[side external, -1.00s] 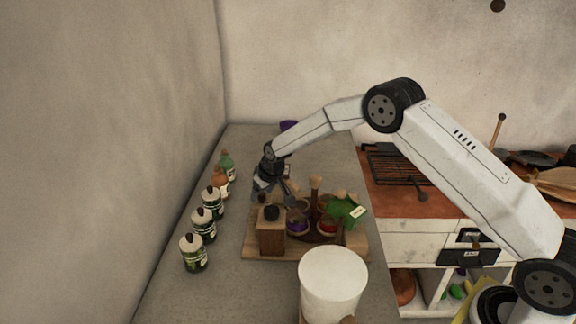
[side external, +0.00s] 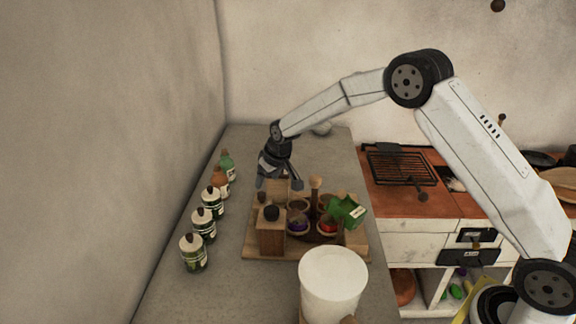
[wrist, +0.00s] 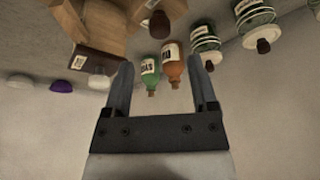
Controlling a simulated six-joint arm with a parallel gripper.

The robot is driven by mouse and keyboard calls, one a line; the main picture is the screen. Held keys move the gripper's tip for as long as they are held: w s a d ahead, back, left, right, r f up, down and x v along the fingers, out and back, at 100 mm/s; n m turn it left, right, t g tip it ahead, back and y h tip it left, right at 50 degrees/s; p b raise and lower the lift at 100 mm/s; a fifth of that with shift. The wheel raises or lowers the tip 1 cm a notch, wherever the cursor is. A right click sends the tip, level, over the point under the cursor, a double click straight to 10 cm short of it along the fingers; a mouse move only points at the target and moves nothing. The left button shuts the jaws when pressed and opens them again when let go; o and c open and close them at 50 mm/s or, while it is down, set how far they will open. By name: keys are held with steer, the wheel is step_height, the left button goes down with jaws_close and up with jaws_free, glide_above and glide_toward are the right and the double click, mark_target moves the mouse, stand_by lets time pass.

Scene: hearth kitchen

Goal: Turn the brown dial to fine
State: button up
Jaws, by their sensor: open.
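A wooden box (side external: 271,238) with a dark round knob (side external: 271,213) on top stands at the left front of a wooden board. I cannot tell for sure which part is the brown dial. In the wrist view a dark brown knob (wrist: 159,25) sticks out from a wooden body (wrist: 108,22), beyond my fingertips; no fine mark is readable. My gripper (side external: 280,185) is open and empty, above the back left of the board behind the box. In the wrist view its two fingers (wrist: 162,80) are wide apart, with nothing held between them.
Several bottles and jars (side external: 203,226) line the left of the counter. A white container (side external: 333,283) stands in front. Counter behind the board has free room.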

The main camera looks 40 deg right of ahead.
mark_target(262, 193)
steer(key=shift+s+r, duration=0.25)
steer(key=shift+r, duration=0.35)
steer(key=shift+d, duration=0.1)
steer(key=shift+w+d+n+y, duration=0.1)
steer(key=shift+d+n+y, duration=0.15)
steer(key=shift+n, duration=0.5)
steer(key=shift+w+d+n+y, duration=0.15)
steer(key=shift+n+y, duration=0.2)
steer(key=shift+n, duration=0.45)
steer(key=shift+s+d+n+y, duration=0.1)
steer(key=shift+d+n+y, duration=0.15)
steer(key=shift+n, duration=0.5)
steer(key=shift+w+f, duration=0.1)
steer(key=shift+f, duration=0.1)
steer(key=shift+x, duration=3.75)
steer(key=shift+a, duration=0.1)
jaws_close()
